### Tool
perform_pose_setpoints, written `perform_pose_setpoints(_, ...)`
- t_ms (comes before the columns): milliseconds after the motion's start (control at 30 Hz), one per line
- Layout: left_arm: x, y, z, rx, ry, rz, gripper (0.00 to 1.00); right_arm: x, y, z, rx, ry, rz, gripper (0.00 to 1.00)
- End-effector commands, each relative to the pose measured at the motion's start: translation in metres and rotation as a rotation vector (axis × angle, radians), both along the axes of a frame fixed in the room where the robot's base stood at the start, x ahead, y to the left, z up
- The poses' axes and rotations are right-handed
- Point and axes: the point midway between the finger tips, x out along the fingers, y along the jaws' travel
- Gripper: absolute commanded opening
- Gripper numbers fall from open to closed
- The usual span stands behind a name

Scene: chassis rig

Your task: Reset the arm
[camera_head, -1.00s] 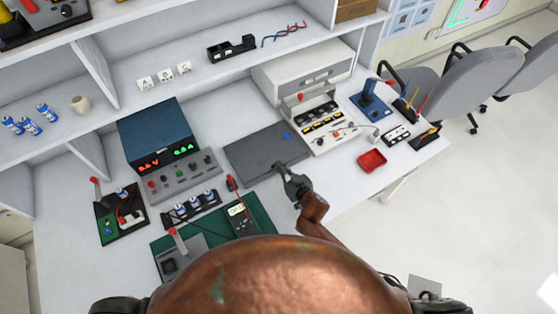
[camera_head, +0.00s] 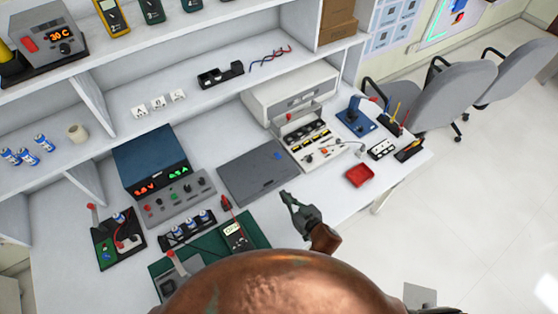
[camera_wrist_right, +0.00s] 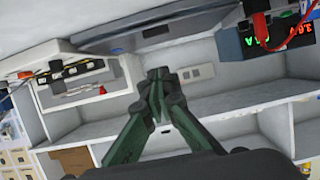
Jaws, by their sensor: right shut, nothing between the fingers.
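My right gripper (camera_head: 288,197) is above the front part of the white desk, just in front of the dark grey flat panel (camera_head: 258,172) in the head view. In the right wrist view its green-grey fingers (camera_wrist_right: 155,78) are closed together at the tips, with nothing between them. The copper-coloured part at the bottom of the head view hides the front of the desk. My left gripper does not show.
Shelves rise behind. Grey chairs (camera_head: 455,95) stand at right.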

Motion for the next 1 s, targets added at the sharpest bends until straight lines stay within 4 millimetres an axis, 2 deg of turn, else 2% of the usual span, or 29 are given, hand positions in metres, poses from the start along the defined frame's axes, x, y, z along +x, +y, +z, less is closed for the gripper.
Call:
perform_pose_setpoints(267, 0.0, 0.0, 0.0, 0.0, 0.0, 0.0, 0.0, 0.0, -0.007, 0.0, -0.004, 0.008, -0.021, 0.0)
perform_pose_setpoints(367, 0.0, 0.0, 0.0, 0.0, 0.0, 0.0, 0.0, -0.001, -0.035, 0.0, -0.023, 0.05, -0.103, 0.0)
perform_pose_setpoints(467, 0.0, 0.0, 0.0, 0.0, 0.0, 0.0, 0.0, -0.014, -0.09, -0.004, -0.069, 0.143, -0.24, 0.0)
perform_pose_setpoints(500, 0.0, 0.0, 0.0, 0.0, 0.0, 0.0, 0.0, -0.024, -0.116, -0.008, -0.092, 0.194, -0.296, 0.0)
perform_pose_setpoints(567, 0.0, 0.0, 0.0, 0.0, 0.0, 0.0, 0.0, -0.046, -0.155, -0.013, -0.129, 0.28, -0.373, 0.0)
perform_pose_setpoints(600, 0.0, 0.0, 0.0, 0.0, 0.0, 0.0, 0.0, -0.063, -0.178, -0.017, -0.153, 0.338, -0.412, 0.0)
perform_pose_setpoints(700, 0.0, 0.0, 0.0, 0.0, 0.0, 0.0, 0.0, -0.106, -0.222, -0.023, -0.203, 0.467, -0.478, 0.0)
perform_pose_setpoints(800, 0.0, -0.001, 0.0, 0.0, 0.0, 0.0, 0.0, -0.142, -0.249, -0.026, -0.238, 0.563, -0.51, 0.0)
perform_pose_setpoints(1000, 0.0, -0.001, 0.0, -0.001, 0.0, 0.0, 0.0, -0.2, -0.282, -0.026, -0.282, 0.706, -0.537, 0.0)
